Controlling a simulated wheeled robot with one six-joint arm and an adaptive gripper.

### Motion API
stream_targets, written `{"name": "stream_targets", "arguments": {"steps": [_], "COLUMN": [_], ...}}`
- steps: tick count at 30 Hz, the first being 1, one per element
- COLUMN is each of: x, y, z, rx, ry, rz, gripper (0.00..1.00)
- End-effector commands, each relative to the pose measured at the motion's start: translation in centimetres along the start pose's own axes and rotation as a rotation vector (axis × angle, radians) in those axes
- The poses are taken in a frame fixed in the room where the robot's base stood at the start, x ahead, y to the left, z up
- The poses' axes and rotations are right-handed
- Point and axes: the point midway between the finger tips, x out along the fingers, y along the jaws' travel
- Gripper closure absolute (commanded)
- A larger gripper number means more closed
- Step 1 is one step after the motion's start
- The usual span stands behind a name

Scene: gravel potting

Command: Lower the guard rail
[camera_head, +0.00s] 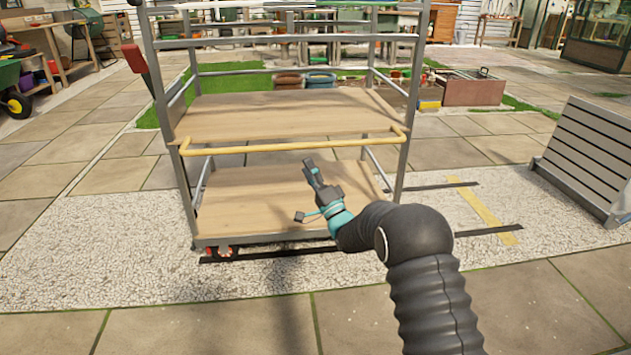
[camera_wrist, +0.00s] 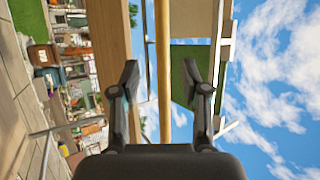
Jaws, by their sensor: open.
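The yellow guard rail (camera_head: 285,146) runs level across the front of a metal shelf cart, along the upper wooden shelf's front edge. Its ends bend in at the front posts. My gripper (camera_head: 309,164) is just below the rail, in front of the gap between the shelves, fingers pointing up. In the wrist view my gripper (camera_wrist: 160,76) has its two dark fingers apart with nothing held. There the rail (camera_wrist: 163,60) stands as a vertical bar lined up between the fingers. It looks beyond the fingertips, and I cannot tell the exact distance.
The cart has an upper shelf (camera_head: 280,116) and a lower shelf (camera_head: 260,198), both bare. A red handle (camera_head: 134,58) sticks out at its left post. A grey slatted ramp (camera_head: 590,155) stands at the right. Pale gravel (camera_head: 120,262) surrounds the cart's base.

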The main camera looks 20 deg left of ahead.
Motion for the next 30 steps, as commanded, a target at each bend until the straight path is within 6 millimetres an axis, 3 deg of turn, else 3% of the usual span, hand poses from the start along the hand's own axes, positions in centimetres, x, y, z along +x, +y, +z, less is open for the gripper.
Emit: {"name": "stream_targets", "arguments": {"steps": [3, 9, 26, 30], "x": [-1.9, -3.6, -3.9, -3.9], "y": [0.0, 0.0, 0.0, 0.7], "z": [0.0, 0.0, 0.1, 0.1], "rx": [0.001, 0.000, -0.004, -0.077], "ry": [0.001, 0.000, 0.000, -0.001], "rz": [0.002, 0.001, 0.000, 0.030], "gripper": [0.55, 0.55, 0.55, 0.55]}}
